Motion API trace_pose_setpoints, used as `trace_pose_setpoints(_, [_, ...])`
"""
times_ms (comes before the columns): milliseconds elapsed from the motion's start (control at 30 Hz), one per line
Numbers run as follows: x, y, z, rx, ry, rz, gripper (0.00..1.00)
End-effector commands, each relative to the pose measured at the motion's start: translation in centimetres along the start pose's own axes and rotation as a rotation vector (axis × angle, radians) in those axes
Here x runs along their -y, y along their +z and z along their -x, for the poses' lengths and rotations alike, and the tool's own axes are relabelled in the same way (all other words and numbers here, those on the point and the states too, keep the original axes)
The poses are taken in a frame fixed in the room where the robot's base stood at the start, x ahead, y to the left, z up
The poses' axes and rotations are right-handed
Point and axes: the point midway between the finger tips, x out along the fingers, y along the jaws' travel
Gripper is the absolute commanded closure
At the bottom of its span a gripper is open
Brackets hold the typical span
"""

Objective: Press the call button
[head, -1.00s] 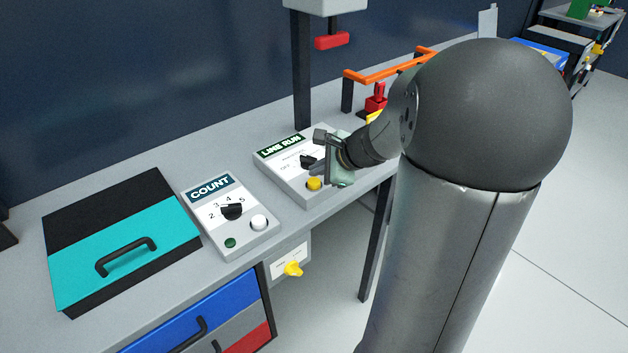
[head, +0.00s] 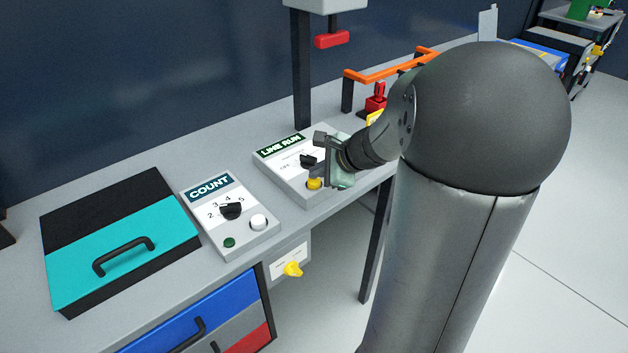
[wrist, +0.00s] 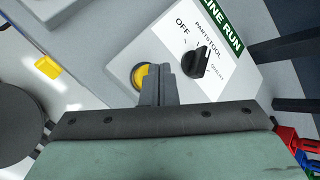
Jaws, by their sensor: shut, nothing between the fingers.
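A yellow round button (head: 314,184) is on the white-topped LINE RUN box (head: 276,170). No label naming it a call button can be read. My gripper (head: 313,172) is shut and empty, its fingertips right at this button. In the wrist view the shut fingers (wrist: 158,72) cover the right part of the yellow button (wrist: 138,76). I cannot tell whether the tips touch it or whether it is pressed in.
The COUNT box (head: 228,214) with a knob, a white button and a green light stands to the left. A teal and black case (head: 120,250) lies further left. An orange rail (head: 385,72) and a red lever (head: 376,98) stand behind my arm.

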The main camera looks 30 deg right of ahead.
Motion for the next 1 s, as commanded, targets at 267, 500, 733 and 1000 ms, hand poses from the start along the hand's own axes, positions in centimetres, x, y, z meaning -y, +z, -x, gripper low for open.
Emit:
trace_pose_setpoints(267, [-0.15,-0.14,-0.2,0.0,0.0,0.0,1.0])
trace_pose_setpoints(500, [-0.29,-0.29,-0.4,0.0,0.0,0.0,1.0])
trace_pose_setpoints(733, [-0.43,-0.43,-0.59,0.0,0.0,0.0,1.0])
trace_pose_setpoints(1000, [-0.54,-0.53,-0.72,0.0,0.0,0.0,1.0])
